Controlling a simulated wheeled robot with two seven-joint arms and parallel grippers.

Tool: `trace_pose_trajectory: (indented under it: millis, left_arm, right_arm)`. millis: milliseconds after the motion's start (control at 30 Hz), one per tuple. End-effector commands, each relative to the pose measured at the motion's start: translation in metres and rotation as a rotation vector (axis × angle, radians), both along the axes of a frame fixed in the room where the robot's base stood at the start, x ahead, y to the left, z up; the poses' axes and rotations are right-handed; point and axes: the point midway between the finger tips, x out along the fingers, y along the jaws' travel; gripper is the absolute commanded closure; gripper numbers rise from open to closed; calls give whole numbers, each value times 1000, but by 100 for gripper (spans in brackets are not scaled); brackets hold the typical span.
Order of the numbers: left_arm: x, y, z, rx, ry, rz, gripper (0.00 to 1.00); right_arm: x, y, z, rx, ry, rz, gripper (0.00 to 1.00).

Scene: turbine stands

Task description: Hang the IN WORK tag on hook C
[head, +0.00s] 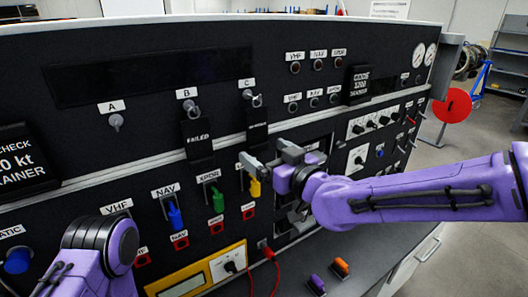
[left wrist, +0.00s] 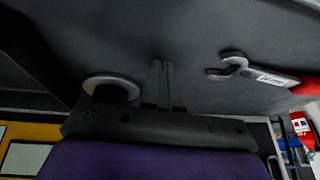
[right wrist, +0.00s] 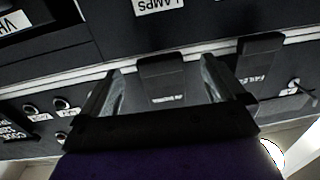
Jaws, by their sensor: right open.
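Hook C (head: 257,101) is on the dark panel, right of hook B (head: 191,110) and hook A (head: 116,121). A black tag (head: 257,128) hangs just below hook C; its lettering is too small to read surely. It also shows in the right wrist view (right wrist: 163,78), upside down, between the spread fingers. The FAILED tag (head: 198,138) hangs under hook B. My right gripper (head: 268,160) is open, just below the tag at C. Contact with the tag cannot be told. In the left wrist view my left gripper (left wrist: 159,82) has its fingers together and empty.
Coloured switches, such as the green one (head: 217,200), line the panel below the tags. A wrench (left wrist: 262,75) with a red handle lies on a dark surface in the left wrist view. A red cable (head: 270,265) hangs at the panel's lower part.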

Motion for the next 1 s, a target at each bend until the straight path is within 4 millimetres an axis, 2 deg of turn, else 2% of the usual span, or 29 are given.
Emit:
trace_pose_trajectory:
  millis: [500, 1000]
  left_arm:
    - [0, 0, -3, 0, 0, 0, 100]
    - [0, 1, -3, 2, -1, 1, 100]
  right_arm:
    - [-38, -29, 0, 0, 0, 0, 3]
    - [-40, -28, 0, -1, 1, 5, 3]
